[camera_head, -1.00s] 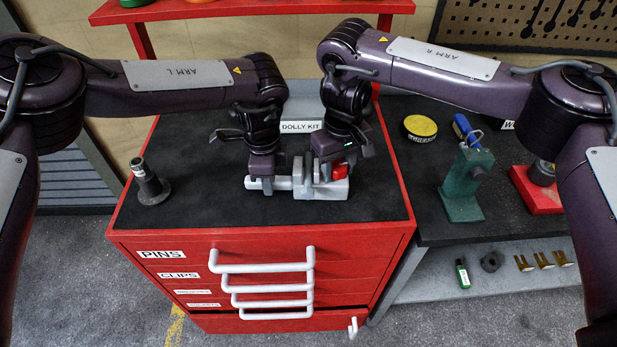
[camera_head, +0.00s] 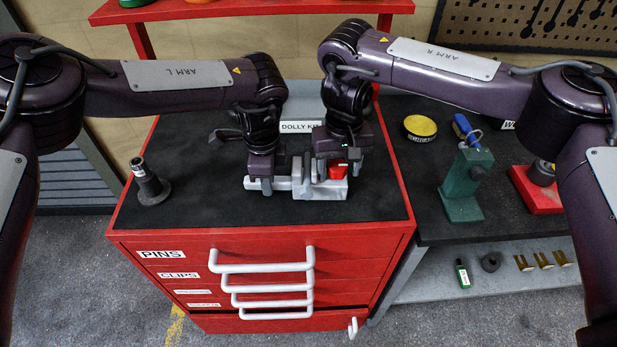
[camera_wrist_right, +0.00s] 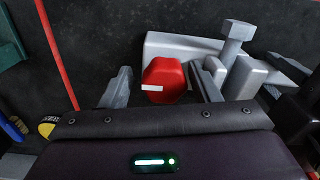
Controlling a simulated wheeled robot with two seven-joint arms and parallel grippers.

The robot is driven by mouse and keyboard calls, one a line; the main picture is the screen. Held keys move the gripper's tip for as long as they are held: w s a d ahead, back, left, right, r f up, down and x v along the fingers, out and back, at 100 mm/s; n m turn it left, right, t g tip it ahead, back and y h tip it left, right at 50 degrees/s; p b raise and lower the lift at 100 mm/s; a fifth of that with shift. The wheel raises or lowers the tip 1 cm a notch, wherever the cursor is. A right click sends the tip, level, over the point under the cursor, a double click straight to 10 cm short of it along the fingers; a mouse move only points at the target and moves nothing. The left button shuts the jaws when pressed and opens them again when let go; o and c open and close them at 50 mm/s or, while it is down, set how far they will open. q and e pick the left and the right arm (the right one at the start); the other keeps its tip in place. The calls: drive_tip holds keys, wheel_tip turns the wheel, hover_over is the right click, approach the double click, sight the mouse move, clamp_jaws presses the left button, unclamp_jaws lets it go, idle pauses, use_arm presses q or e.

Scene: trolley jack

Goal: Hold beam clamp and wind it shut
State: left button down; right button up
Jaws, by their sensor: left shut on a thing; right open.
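The grey beam clamp (camera_head: 306,188) lies on the black top of the red cabinet, with a red winding knob (camera_head: 338,172) at its right end. My left gripper (camera_head: 266,186) is shut on the left part of the clamp. My right gripper (camera_head: 332,170) is open at the knob, pointing down. In the right wrist view, the red knob (camera_wrist_right: 163,80) with a white mark sits between the open fingers of my right gripper (camera_wrist_right: 164,88). The grey clamp body (camera_wrist_right: 235,68) lies just right of it. The head view partly hides the clamp behind both grippers.
A dark post (camera_head: 150,183) stands at the cabinet's left. A "DOLLY KIT" box (camera_head: 305,108) is behind the grippers. On the right bench are a yellow-topped tin (camera_head: 420,127), a green stand (camera_head: 465,180) and a red block (camera_head: 537,190). The cabinet's front top is clear.

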sight(339, 164)
drive_tip(key=shift+s+a+f, duration=0.1)
drive_tip(key=shift+s+a, duration=0.05)
drive_tip(key=shift+a, duration=0.1)
drive_tip(key=shift+r, duration=0.3)
wheel_tip(339, 164, up, 12)
drive_tip(key=shift+d+f, duration=0.2)
drive_tip(key=shift+d, duration=0.05)
drive_tip(key=shift+w, duration=0.2)
